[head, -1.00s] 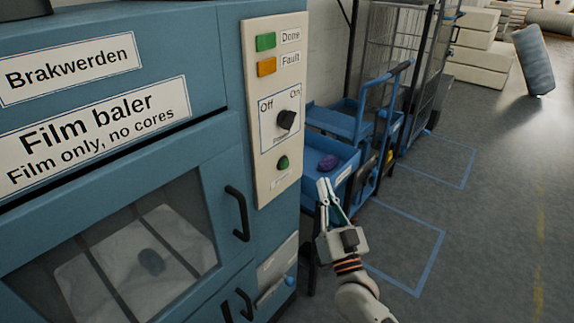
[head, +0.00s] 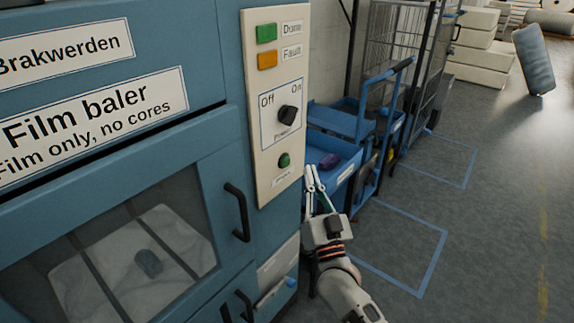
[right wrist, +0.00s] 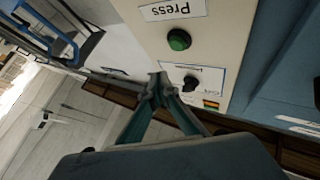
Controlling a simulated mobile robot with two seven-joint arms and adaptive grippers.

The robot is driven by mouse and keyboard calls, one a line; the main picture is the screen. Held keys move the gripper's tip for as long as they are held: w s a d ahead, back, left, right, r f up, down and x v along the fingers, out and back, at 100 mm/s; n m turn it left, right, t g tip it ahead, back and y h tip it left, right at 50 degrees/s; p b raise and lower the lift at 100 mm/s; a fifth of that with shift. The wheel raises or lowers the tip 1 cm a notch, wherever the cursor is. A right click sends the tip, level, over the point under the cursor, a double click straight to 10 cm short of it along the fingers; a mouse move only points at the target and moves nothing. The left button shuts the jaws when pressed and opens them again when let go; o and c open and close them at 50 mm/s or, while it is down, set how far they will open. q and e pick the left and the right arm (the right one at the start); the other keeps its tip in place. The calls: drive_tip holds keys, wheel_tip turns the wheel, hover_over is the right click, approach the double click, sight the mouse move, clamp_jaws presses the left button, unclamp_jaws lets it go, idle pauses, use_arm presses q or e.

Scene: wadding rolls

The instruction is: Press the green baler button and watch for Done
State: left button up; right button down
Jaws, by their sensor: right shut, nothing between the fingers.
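The blue film baler (head: 185,160) stands at the left of the head view with a cream control panel (head: 264,190). The round green button (head: 284,160) is low on the panel, and it also shows in the right wrist view (right wrist: 179,40). Above it are a black Off/On knob (head: 287,115), an orange Fault lamp (head: 267,60) and a green Done lamp (head: 266,34). My right gripper (head: 311,170) is shut and empty, just right of the button in the head view, apart from it. In the right wrist view its fingertips (right wrist: 158,80) are below the button. My left gripper is out of view.
Blue tape outlines (head: 430,260) mark the grey floor. Open floor lies at the right.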

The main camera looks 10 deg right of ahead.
sight(285, 162)
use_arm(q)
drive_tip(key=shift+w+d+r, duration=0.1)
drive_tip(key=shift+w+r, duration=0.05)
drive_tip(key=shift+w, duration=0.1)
use_arm(e)
drive_tip(key=shift+w+a, duration=1.15)
drive_tip(key=shift+w, duration=0.3)
drive_tip(key=shift+w+a, duration=0.25)
drive_tip(key=shift+w, duration=0.1)
